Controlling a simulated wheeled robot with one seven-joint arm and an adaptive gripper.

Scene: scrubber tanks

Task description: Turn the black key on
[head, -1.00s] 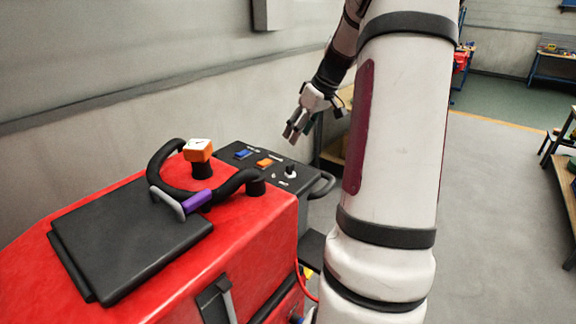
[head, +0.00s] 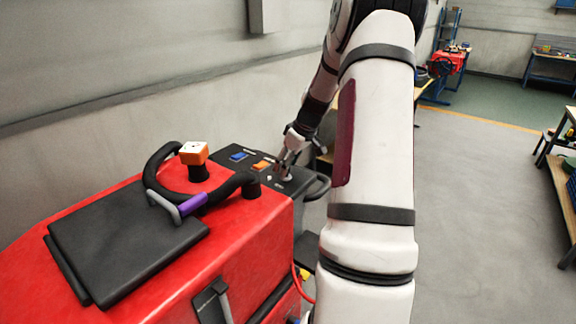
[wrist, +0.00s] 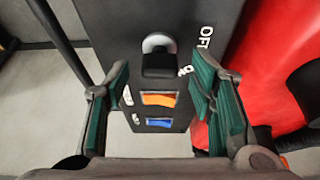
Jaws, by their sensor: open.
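The black key (wrist: 160,64) sits in a round silver lock (wrist: 157,42) on the dark control panel (wrist: 118,24). In the wrist view "OFF" is printed right of the lock and a partly hidden label, seemingly "ON", lower right. My gripper (wrist: 160,78) is open, its two green-padded fingers on either side of the key with gaps between. In the head view my gripper (head: 284,164) is down at the panel's key end and partly hides the key and lock.
An orange rocker switch (wrist: 158,99) and a blue one (wrist: 159,122) lie beyond the key. A black handle (head: 318,188) sticks out at the panel's end.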

